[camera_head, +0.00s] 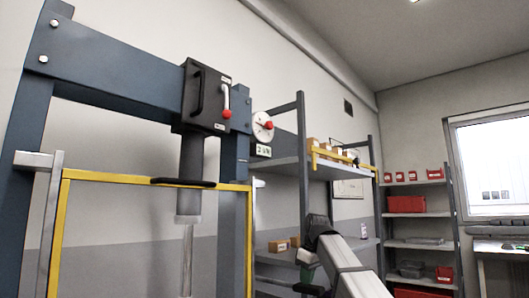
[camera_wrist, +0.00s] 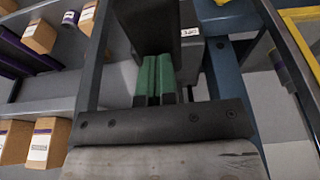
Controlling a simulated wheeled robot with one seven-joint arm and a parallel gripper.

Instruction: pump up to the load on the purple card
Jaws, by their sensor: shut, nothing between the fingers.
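The press (camera_head: 100,60) stands at the left in the head view, with a blue frame and a black pump head (camera_head: 205,97). A lever with a red knob (camera_head: 226,113) is on the pump head's face. A round gauge (camera_head: 262,126) is beside it, with a small "2 kN" plate (camera_head: 263,151) below; the needle is too small to read. The ram (camera_head: 189,205) hangs over a pale rod. I cannot make out a purple card in either view. My gripper (camera_wrist: 156,75) shows green fingers, shut and empty, in the wrist view, beside a blue post (camera_wrist: 230,85).
A yellow guard frame (camera_head: 150,180) stands before the press. Red bins (camera_head: 407,204) stand on far shelves beside a window.

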